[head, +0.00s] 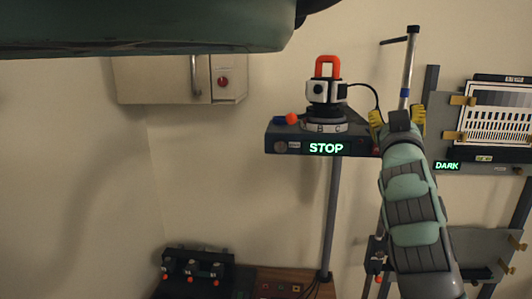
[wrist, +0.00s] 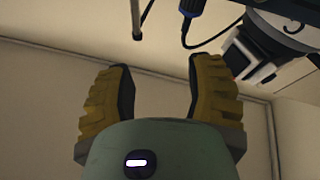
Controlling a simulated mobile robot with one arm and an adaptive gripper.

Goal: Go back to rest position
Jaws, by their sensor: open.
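My gripper (head: 398,117) is at the right of the head view, raised beside the stand that bears a lit STOP sign (head: 326,148). In the wrist view its two yellow, ridged fingers (wrist: 158,95) are spread apart with nothing between them. A white and black device with an orange handle (head: 327,67) sits on a round base (head: 323,127) on that stand, just left of my gripper. Part of a dark and white device (wrist: 252,55) shows at the upper right of the wrist view, apart from the fingers.
A panel with a striped chart (head: 497,113) and a lit DARK sign (head: 447,166) stands right of my arm. A wall cabinet (head: 165,80) hangs at the left. A black control box (head: 197,270) is at the lower left. A thin pole (head: 409,65) rises behind my gripper.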

